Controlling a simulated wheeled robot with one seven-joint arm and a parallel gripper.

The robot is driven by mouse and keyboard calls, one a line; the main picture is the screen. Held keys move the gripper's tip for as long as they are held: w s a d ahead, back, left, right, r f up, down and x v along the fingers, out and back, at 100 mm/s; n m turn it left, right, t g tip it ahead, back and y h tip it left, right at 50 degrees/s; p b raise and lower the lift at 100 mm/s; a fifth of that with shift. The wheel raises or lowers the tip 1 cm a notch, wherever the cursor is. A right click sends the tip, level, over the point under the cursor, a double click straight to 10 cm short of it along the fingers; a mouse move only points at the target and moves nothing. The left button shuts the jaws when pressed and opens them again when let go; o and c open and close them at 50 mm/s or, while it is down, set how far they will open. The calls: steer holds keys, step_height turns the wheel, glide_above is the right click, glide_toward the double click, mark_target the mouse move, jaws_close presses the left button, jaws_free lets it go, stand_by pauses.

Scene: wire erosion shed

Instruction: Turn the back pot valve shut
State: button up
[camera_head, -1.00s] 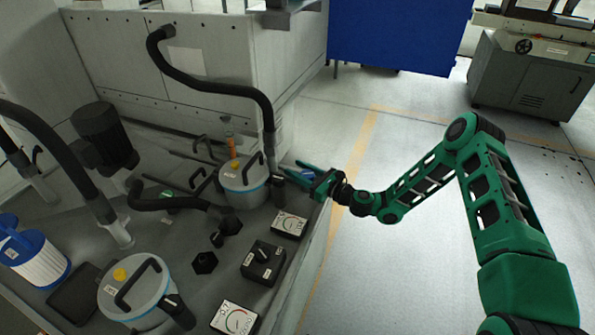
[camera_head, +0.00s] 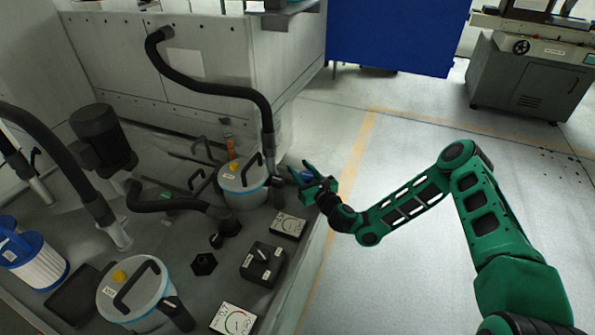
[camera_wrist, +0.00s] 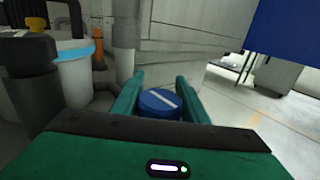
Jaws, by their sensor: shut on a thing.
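The back pot (camera_head: 243,193) is a pale canister with a blue band, a yellow cap and a black handle; it stands at the rear of the bench. A blue round valve knob (camera_wrist: 160,104) with a white bar sits between my fingers in the wrist view. The bar slants from upper left to lower right. In the head view a bit of the blue knob (camera_head: 306,176) shows between the green fingers. My gripper (camera_head: 299,173) is shut on this knob, at the bench's right edge beside the pot. The knob's lower part is hidden by my gripper.
A second pot (camera_head: 134,297) stands at the front. Gauge boxes (camera_head: 289,225) and a black switch box (camera_head: 263,264) line the bench's right side. A black hose (camera_head: 215,88) comes down behind the back pot. The floor to the right (camera_head: 420,150) is open.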

mark_target(311, 180)
steer(key=shift+w+d+m+t+h, duration=0.35)
steer(key=shift+m+t+h, duration=0.2)
steer(key=shift+h, duration=0.25)
steer(key=shift+d+r+m+h, duration=0.1)
steer(key=shift+d+m+h, duration=0.1)
steer(key=shift+m+h, duration=0.1)
steer(key=o, duration=1.1)
steer(key=shift+c, duration=0.2)
steer(key=shift+a, duration=0.15)
steer(key=shift+s, duration=0.15)
steer(key=shift+s, duration=0.55)
steer(key=shift+d+v, duration=0.2)
steer(key=shift+v, duration=2.15)
steer(key=shift+d+v, duration=0.15)
steer(key=shift+v, duration=2.25)
steer(key=shift+w, duration=0.15)
